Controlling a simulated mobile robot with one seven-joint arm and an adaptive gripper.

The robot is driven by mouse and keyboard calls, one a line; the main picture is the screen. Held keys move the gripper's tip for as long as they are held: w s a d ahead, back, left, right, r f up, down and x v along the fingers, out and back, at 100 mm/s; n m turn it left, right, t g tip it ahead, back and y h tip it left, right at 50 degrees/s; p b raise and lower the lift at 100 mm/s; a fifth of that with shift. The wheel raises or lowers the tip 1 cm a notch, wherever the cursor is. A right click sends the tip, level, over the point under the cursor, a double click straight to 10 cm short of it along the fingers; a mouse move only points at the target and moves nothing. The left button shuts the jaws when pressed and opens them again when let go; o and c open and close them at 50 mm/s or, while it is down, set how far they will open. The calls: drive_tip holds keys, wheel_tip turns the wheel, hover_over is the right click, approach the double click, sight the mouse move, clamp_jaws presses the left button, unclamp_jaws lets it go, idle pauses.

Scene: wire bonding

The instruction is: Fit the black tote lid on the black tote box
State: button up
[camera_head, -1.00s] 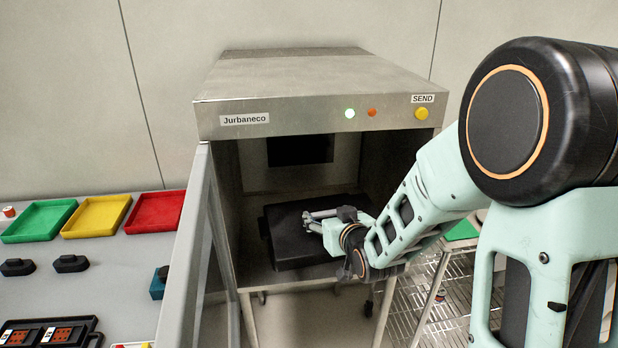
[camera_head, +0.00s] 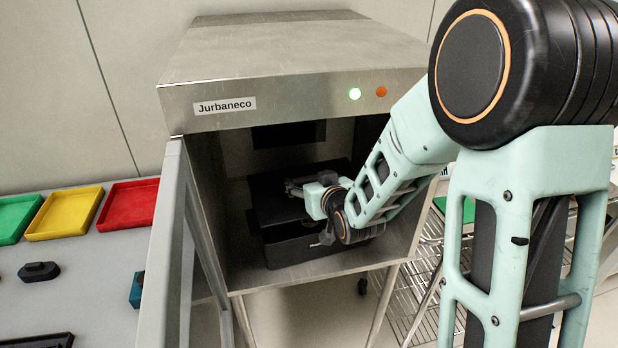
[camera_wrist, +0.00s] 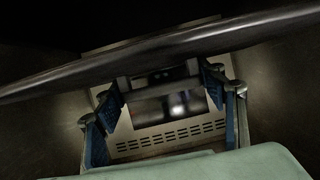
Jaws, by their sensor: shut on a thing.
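The black tote box (camera_head: 285,252) sits inside the steel cabinet in the head view, its front face partly behind my arm. The black tote lid (camera_head: 270,207) shows as a dark slab over the box, at my gripper's left side. My gripper (camera_head: 292,187) is inside the cabinet, shut on the lid. In the wrist view, the lid's dark edge (camera_wrist: 190,47) slants across the top, and the two blue-padded fingers of my gripper (camera_wrist: 165,100) reach toward it. The grip point is dark. I cannot tell whether the lid touches the box rim all round.
The steel cabinet (camera_head: 300,100) surrounds my forearm closely, with its open door (camera_head: 170,250) at the left. Red (camera_head: 128,205), yellow (camera_head: 65,213) and green trays lie on the grey table at the left. A wire rack (camera_head: 400,285) stands at the right.

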wheel_tip(320, 180, down, 4)
drive_tip(key=shift+r+b, duration=0.1)
drive_tip(key=shift+b, duration=0.9)
drive_tip(key=shift+w+f+b, duration=0.1)
drive_tip(key=shift+f+b, duration=0.7)
drive_tip(key=shift+b, duration=0.15)
drive_tip(key=shift+f+b, duration=0.15)
drive_tip(key=shift+b, duration=0.25)
drive_tip(key=o, duration=1.4)
drive_tip(key=v, duration=0.7)
drive_tip(key=shift+s+d, duration=0.1)
drive_tip(key=shift+s, duration=0.2)
drive_tip(key=shift+r, duration=0.2)
